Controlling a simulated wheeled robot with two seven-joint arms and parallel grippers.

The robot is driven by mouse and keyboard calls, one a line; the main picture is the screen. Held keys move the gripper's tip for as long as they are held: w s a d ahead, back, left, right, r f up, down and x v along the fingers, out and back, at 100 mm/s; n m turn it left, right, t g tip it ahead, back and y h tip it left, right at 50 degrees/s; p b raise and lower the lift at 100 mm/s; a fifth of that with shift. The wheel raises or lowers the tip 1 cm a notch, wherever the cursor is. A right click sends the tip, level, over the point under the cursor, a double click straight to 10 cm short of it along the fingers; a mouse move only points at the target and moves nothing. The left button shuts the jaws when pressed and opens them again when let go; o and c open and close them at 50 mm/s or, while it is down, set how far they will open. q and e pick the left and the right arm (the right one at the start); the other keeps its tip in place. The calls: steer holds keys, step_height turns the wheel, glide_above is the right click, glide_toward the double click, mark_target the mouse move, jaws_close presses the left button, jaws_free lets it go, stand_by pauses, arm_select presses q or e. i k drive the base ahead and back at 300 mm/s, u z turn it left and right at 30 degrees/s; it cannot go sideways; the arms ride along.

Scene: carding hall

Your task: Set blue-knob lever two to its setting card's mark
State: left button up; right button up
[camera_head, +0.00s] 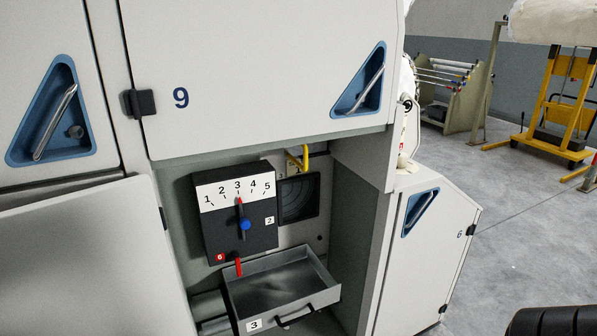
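A dark lever box (241,222) stands in the open bay of the machine, with a white scale (236,190) numbered 1 to 5. Its upright lever (242,212) has a blue knob (246,225) and a red tip that points at about 3. A small plate reading 2 (269,220) is on the box's right side. A red tag reading 6 (220,257) is at its lower left. A short red piece (239,266) hangs below the box.
An open grey drawer (328,291) marked 3 juts out below the box. A white door (90,265) stands at the bay's left, and a cabinet marked 6 (440,245) at its right. A panel marked 9 (240,100) overhangs the bay.

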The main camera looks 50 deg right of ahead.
mark_target(244, 223)
steer(key=k, duration=0.6)
steer(key=u, duration=0.35)
steer(key=i, duration=0.65)
steer(key=z, duration=0.65)
steer(key=i, duration=0.45)
steer(key=z, duration=0.55)
